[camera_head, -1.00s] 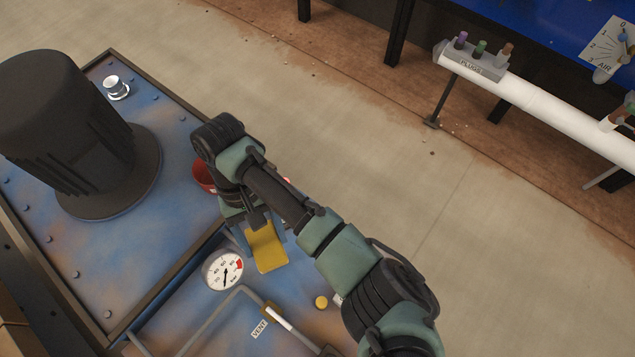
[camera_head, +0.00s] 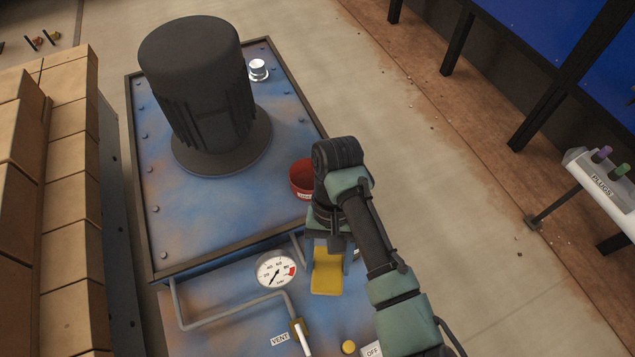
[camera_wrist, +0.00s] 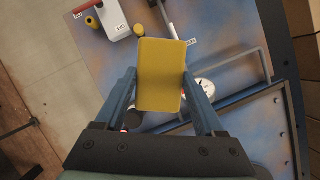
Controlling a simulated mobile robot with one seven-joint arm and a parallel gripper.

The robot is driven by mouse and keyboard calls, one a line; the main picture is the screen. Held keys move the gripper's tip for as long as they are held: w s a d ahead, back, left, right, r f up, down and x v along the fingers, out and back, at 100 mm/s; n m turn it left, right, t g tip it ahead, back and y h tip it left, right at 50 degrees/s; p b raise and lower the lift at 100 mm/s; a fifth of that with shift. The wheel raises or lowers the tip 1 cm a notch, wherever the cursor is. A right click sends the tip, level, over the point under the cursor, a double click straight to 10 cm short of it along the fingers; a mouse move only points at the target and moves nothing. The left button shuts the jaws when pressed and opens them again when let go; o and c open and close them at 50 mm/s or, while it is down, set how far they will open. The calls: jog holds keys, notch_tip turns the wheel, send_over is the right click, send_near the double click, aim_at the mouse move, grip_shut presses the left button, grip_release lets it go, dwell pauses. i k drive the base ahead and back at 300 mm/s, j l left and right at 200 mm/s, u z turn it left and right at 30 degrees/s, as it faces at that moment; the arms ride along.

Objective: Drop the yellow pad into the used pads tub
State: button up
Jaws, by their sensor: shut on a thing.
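The yellow pad (camera_head: 327,272) is held in my gripper (camera_head: 328,250), above the front part of the blue machine. In the wrist view the pad (camera_wrist: 161,75) sits between the two blue fingers of my gripper (camera_wrist: 160,88), which are shut on it. A red tub (camera_head: 301,178) with a white label stands on the blue machine top, just behind and left of my wrist. Its right side is hidden by my arm, and the label is only partly readable. The pad is in front of the tub and apart from it.
A large black cylinder (camera_head: 200,90) stands on the machine top (camera_head: 190,215). A pressure gauge (camera_head: 276,271), a bent pipe (camera_head: 215,318), a VENT label (camera_head: 280,339) and a yellow knob (camera_head: 348,346) are near the pad. A silver cap (camera_head: 258,69) is at the back.

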aim_at(312, 187)
jog(key=i+u, duration=0.1)
jog(key=u, duration=0.35)
jog(key=l+u, duration=0.1)
jog(key=u, duration=0.35)
jog(key=i+l+u, duration=0.1)
jog(key=u, duration=0.3)
jog(key=i+l+u, duration=0.15)
jog(key=l, duration=0.25)
jog(key=i+l+u, duration=0.2)
jog(key=l, duration=0.2)
jog(key=i+l+u, duration=0.15)
jog(key=l, duration=0.3)
jog(key=i+l+u, duration=0.2)
jog(key=l, duration=0.25)
jog(key=k+j, duration=0.05)
jog(key=k, duration=0.05)
